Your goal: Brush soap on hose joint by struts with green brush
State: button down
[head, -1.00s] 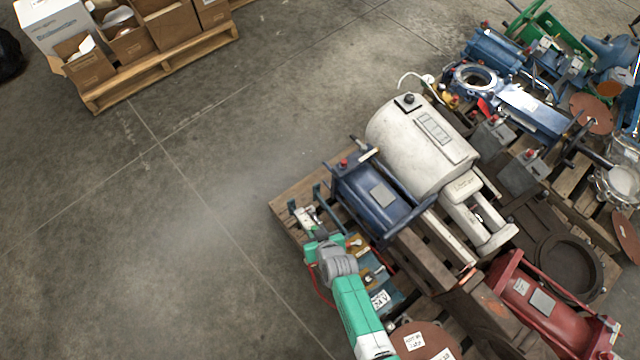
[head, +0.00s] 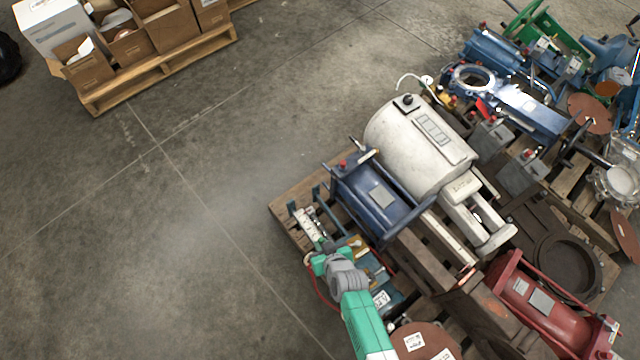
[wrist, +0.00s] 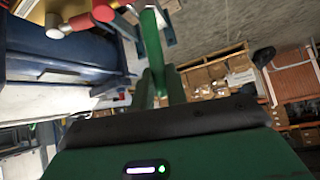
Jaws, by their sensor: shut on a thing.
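My gripper (head: 326,250) is over the front left of the loaded pallet, beside the blue cylinder unit. In the wrist view a green bar (wrist: 153,45), which looks like the brush handle, stands up in front of my gripper (wrist: 158,88). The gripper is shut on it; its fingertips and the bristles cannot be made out. Thin dark teal struts (head: 328,210) stand at the pallet's left corner, just beyond my gripper. A red fitting (wrist: 82,22) shows left of the green bar, apart from it in the picture. I cannot tell whether it is the hose joint.
The blue cylinder unit (head: 378,197) and a white tank (head: 415,145) stand close on the right. A red cylinder unit (head: 540,300) lies farther right. Boxes on another pallet (head: 165,72) are at the upper left. The floor on the left is clear.

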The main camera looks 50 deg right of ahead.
jog(key=s, duration=0.1)
jog(key=s+a, duration=0.1)
jog(key=shift+s, duration=0.35)
notch_tip(320, 180, up, 6)
jog(key=p, duration=0.5)
jog(key=shift+p, duration=0.4)
notch_tip(320, 180, up, 3)
jog(key=p, duration=0.2)
jog(key=shift+p, duration=0.35)
jog(key=shift+w, duration=0.1)
